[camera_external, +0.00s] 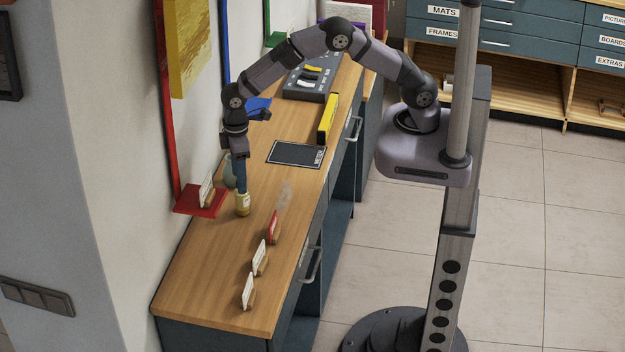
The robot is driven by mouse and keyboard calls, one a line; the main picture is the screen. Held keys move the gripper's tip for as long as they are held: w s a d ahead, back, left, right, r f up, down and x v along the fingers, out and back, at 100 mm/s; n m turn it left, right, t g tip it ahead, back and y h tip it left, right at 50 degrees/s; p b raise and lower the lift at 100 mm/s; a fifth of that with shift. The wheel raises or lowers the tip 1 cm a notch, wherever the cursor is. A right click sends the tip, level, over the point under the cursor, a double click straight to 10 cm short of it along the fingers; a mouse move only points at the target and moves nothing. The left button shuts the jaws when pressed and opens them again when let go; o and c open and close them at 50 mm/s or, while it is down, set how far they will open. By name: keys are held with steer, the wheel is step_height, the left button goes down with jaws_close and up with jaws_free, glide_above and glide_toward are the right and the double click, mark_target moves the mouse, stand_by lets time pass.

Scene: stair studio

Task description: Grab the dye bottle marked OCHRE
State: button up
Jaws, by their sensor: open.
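A small yellow bottle (243,205) with a pale label stands upright on the wooden counter. The writing on its label is too small to read, so I cannot tell whether it says OCHRE. My gripper (241,189) points down right at the top of this bottle, and its fingers hide the bottle's upper part. The gripper is open; whether the fingers touch the bottle cannot be seen. A grey-green rounded vessel (228,172) stands just behind the gripper, partly hidden by it.
A red stand with a white card (205,190) is at the wall. Several card holders (259,258) line the counter's front edge. A dark mat (297,153), a yellow-sided block (328,118) and a grey console (305,85) lie farther back. The near left counter (200,275) is clear.

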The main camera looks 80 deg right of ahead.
mark_target(242, 197)
steer(key=shift+s+f+p, duration=0.15)
steer(key=shift+f+p, duration=1.8)
steer(key=shift+f, duration=1.75)
steer(key=c, duration=1.3)
